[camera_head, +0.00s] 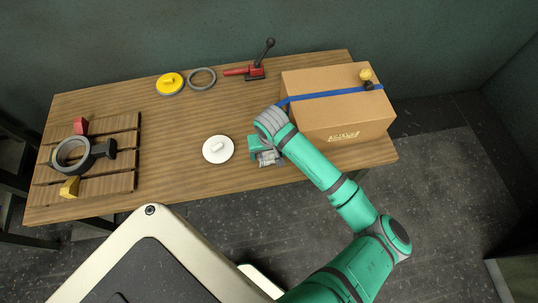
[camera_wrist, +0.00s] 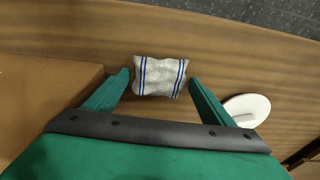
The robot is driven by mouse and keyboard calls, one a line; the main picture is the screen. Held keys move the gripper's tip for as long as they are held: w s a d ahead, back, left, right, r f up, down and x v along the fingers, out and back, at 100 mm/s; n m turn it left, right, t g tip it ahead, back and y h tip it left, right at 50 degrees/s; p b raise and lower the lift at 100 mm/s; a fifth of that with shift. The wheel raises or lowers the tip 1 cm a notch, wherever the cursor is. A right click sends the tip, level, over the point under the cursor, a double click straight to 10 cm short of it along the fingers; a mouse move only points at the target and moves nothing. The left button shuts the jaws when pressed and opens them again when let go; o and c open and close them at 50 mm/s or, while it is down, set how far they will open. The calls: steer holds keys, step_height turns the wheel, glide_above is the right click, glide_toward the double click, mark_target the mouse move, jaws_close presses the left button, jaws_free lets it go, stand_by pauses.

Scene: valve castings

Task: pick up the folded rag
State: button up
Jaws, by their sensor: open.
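The folded rag (camera_wrist: 160,76) is whitish-grey with dark blue stripes near its two ends. In the wrist view it lies on the wooden table between the tips of my open fingers, with a gap visible on each side. In the head view the rag (camera_head: 267,158) shows only in part, below my gripper (camera_head: 264,152), near the table's front edge; my wrist hides some of it. My gripper also shows in the wrist view (camera_wrist: 158,82), green, spread and empty.
A cardboard box (camera_head: 345,112) with a blue strap stands close right of my gripper. A white lidded disc (camera_head: 218,149) lies left of it. A red clamp (camera_head: 250,71), grey ring (camera_head: 202,78) and yellow disc (camera_head: 170,84) sit at the back. A slatted pallet (camera_head: 110,180) is far left.

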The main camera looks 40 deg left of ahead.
mark_target(266, 154)
steer(key=c, duration=1.2)
steer(key=shift+o, duration=0.2)
steer(key=shift+r, duration=0.1)
steer(key=shift+r, duration=0.2)
steer(key=r, duration=0.2)
steer(key=s+r, duration=0.1)
steer(key=shift+a+r, duration=0.25)
steer(key=s+a+r, duration=0.4)
steer(key=s+r, duration=0.5)
steer(key=s, duration=0.3)
steer(key=shift+s, duration=0.15)
